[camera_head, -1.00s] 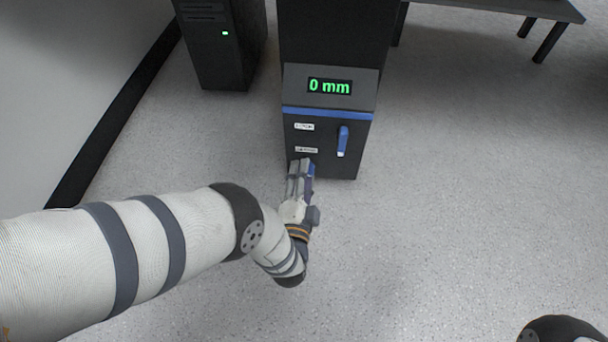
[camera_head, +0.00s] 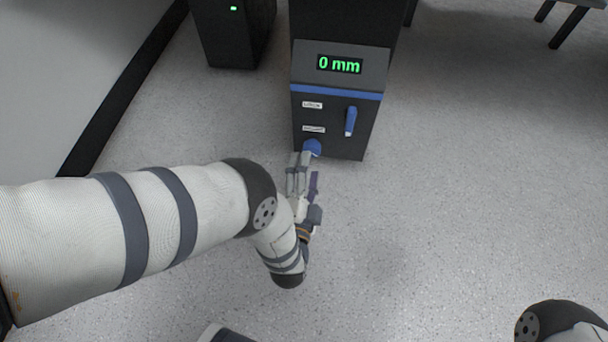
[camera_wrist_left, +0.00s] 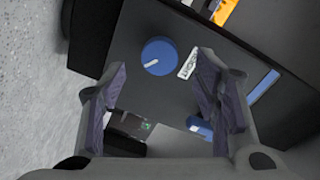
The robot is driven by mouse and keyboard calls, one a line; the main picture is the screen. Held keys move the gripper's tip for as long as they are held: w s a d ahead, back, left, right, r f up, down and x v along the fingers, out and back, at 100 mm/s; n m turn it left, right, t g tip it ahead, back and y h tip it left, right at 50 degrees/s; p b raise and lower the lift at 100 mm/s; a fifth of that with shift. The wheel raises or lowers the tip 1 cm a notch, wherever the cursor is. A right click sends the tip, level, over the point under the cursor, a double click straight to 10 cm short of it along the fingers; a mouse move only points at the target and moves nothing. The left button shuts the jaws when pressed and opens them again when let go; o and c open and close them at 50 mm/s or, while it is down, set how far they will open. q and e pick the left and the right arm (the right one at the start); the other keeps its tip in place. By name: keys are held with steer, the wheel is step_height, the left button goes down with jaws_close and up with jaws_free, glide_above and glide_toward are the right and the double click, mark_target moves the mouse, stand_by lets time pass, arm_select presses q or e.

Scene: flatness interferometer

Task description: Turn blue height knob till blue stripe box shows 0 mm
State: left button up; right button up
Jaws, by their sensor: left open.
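The blue stripe box (camera_head: 337,120) is a dark cabinet with a blue band, and its green display (camera_head: 339,65) reads 0 mm. The round blue height knob (camera_head: 313,147) sits low on its front, below a small white label. In the left wrist view the knob (camera_wrist_left: 159,57) shows whole, with a white pointer line, beyond the fingers. My left gripper (camera_head: 304,160) is open and empty, just in front of and below the knob, apart from it. Its two fingers also show in the left wrist view (camera_wrist_left: 163,88). My right gripper is not in view.
A blue lever (camera_head: 351,121) is on the same front, right of the labels. A dark cabinet with a green light (camera_head: 233,35) stands at the back left. Table legs (camera_head: 568,27) show at the back right. The grey floor (camera_head: 450,190) to the right is clear.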

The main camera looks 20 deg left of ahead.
arm_select(q)
steer(key=v, duration=0.7)
steer(key=shift+s, duration=0.3)
steer(key=shift+d, duration=0.1)
stand_by(1.1)
